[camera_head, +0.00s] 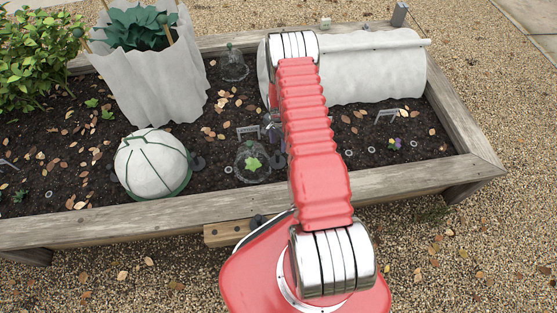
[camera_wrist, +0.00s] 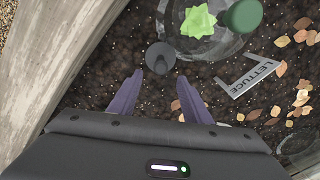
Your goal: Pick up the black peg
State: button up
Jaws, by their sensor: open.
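In the wrist view, a black peg (camera_wrist: 160,57) with a round head stands in dark soil beside a clear cloche (camera_wrist: 205,42) over a bright green plant. My gripper (camera_wrist: 160,76) is open and empty. Its two purple-grey fingers point at the peg, with the head just past the fingertips and roughly centred between them. I cannot tell the height gap. In the head view, my red arm hides this peg and most of the gripper; the cloche (camera_head: 253,162) shows left of the arm.
A LETTUCE label (camera_wrist: 250,78) stands right of the fingers. The wooden bed edge (camera_wrist: 55,75) runs along the left. In the head view, a white dome (camera_head: 152,163) and a fleece tunnel (camera_head: 375,65) stand in the bed. A wooden block (camera_head: 228,234) is at the front edge.

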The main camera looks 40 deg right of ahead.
aim_at(278, 152)
jog(key=shift+f, duration=1.75)
jog(key=shift+f, duration=0.1)
jog(key=shift+a+f, duration=0.1)
jog(key=shift+f, duration=2.4)
jog(key=shift+c, duration=0.4)
grip_shut()
